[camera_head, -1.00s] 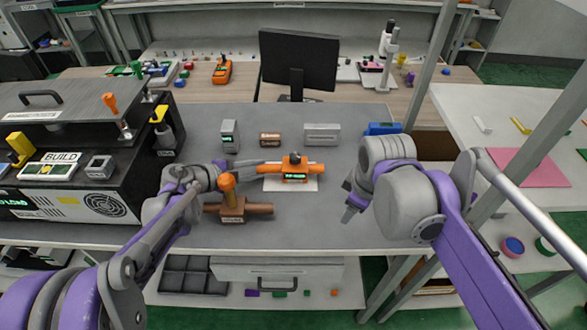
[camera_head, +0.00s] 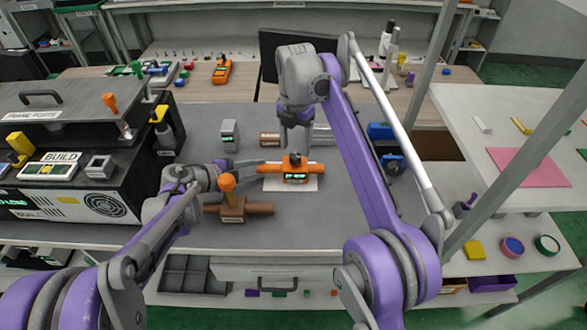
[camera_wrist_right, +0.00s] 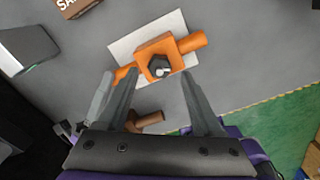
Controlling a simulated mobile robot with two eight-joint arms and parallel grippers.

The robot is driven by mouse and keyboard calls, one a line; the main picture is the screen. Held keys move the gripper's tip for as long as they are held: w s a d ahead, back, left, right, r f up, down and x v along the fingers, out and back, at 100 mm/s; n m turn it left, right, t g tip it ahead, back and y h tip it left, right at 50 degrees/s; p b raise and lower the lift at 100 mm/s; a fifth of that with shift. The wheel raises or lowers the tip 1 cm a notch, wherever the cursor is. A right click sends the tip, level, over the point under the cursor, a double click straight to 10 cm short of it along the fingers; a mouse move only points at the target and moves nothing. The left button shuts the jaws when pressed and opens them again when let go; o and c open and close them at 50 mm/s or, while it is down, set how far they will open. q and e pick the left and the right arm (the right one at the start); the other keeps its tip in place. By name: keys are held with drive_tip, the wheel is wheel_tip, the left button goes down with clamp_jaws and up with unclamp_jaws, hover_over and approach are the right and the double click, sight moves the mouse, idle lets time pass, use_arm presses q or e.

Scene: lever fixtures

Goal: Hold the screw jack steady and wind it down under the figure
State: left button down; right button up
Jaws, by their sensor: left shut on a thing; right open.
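The orange screw jack (camera_head: 296,178) sits on a white plate (camera_head: 311,187) in the middle of the bench. It has a green display (camera_head: 296,179) too small to read, a dark nut on top (camera_wrist_right: 159,67) and an orange bar out to each side. My left gripper (camera_head: 262,168) is shut on the jack's left bar. My right gripper (camera_head: 294,147) is open, pointing down above the jack. In the right wrist view, its spread fingers (camera_wrist_right: 160,88) are empty, with the nut between and just beyond them.
A brown fixture with an orange knob (camera_head: 232,206) stands front left of the jack, near my left arm. Behind are a grey block (camera_head: 229,135) and a brown block (camera_head: 269,139). A black machine (camera_head: 75,160) fills the left side. A blue item (camera_head: 381,131) lies back right.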

sight(295, 156)
drive_tip(key=shift+f, duration=2.55)
